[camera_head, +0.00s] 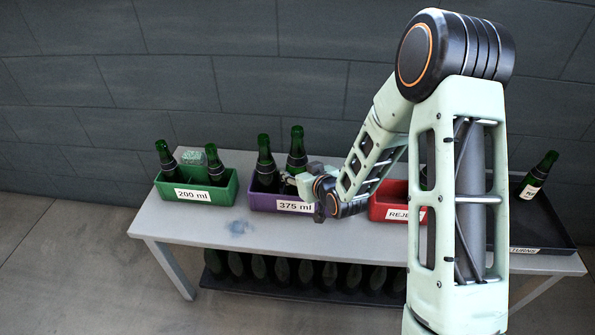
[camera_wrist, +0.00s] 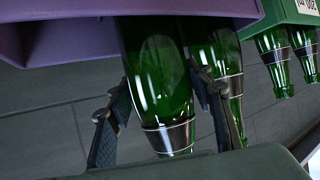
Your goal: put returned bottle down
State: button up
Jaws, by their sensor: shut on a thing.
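The held green bottle (camera_head: 297,148) is upright, with its lower part hidden inside the purple 375 ml crate (camera_head: 259,202). In the wrist view the held bottle (camera_wrist: 160,85) lies between the two fingers of my gripper (camera_wrist: 158,92), with the purple crate (camera_wrist: 200,8) around its lower end. I cannot tell whether its base touches the crate floor. My gripper (camera_head: 292,181) is shut on the bottle from the front right, above the crate's rim. Another green bottle (camera_head: 265,160) stands just left of it in the same crate; this neighbour also shows in the wrist view (camera_wrist: 222,60).
A red reject crate (camera_head: 388,203) is right, partly behind my arm. A dark returns tray (camera_head: 548,225) holds a bottle (camera_head: 537,174) far right. The grey table (camera_head: 190,235) has clear space in front; dark bottles stand below.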

jog(key=shift+f+b, duration=0.35)
jog(key=shift+b, duration=0.1)
jog(key=shift+f+b, duration=0.25)
jog(key=shift+b, duration=0.05)
jog(key=o, duration=1.3)
jog(key=shift+r, duration=0.1)
jog(key=shift+r+p, duration=0.6)
jog(key=shift+p, duration=0.25)
jog(key=p+v, duration=0.2)
jog(key=v, duration=1)
jog(key=shift+s+a+f, duration=0.1)
